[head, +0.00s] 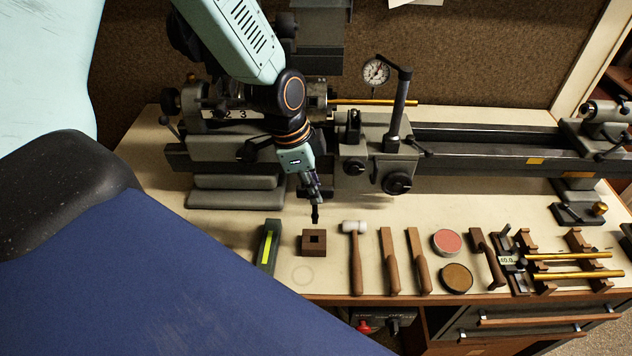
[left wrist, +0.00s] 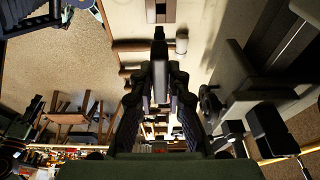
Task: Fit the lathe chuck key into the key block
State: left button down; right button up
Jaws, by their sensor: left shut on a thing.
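The key block (head: 314,252) is a small brown block with a square hole in its top, standing on the bench. In the left wrist view the block (left wrist: 150,14) shows at the top edge, partly cut off. My left gripper (head: 314,191) is shut on the dark chuck key (head: 315,213), which points down. The key's tip shows just behind the block in the head view, apart from it and outside the hole. In the left wrist view the key (left wrist: 159,48) sticks out beyond the fingertips (left wrist: 160,72). The fingers hide its upper part. My right gripper is not in view.
A green-marked tool (head: 268,246) lies left of the block, a white-headed mallet (head: 356,258) right of it. Wooden tools, two round tins (head: 447,242) and a rack with brass rods lie farther right. The lathe (head: 235,148) stands behind. A faint ring marks bare bench in front.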

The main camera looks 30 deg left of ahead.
aim_at(313, 216)
pick_arm(q)
jog(key=shift+s+a+f, duration=0.1)
jog(key=shift+a, duration=0.4)
jog(key=shift+w+d+f+b, duration=0.25)
jog(key=shift+d+f+b, duration=0.2)
jog(key=shift+f+b, duration=0.1)
jog(key=shift+s+f, duration=0.15)
jog(key=shift+f, duration=0.1)
jog(key=f+b, duration=0.4)
jog(key=shift+w+a+f, duration=0.1)
jog(key=shift+w+f, duration=0.15)
jog(key=shift+f, duration=0.05)
jog(key=shift+s+r, duration=0.15)
jog(key=shift+r, duration=0.15)
jog(key=shift+a, duration=0.25)
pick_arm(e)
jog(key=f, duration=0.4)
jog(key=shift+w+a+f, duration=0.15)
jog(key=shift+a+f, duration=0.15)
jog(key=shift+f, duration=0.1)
pick_arm(q)
jog(key=shift+d, duration=0.1)
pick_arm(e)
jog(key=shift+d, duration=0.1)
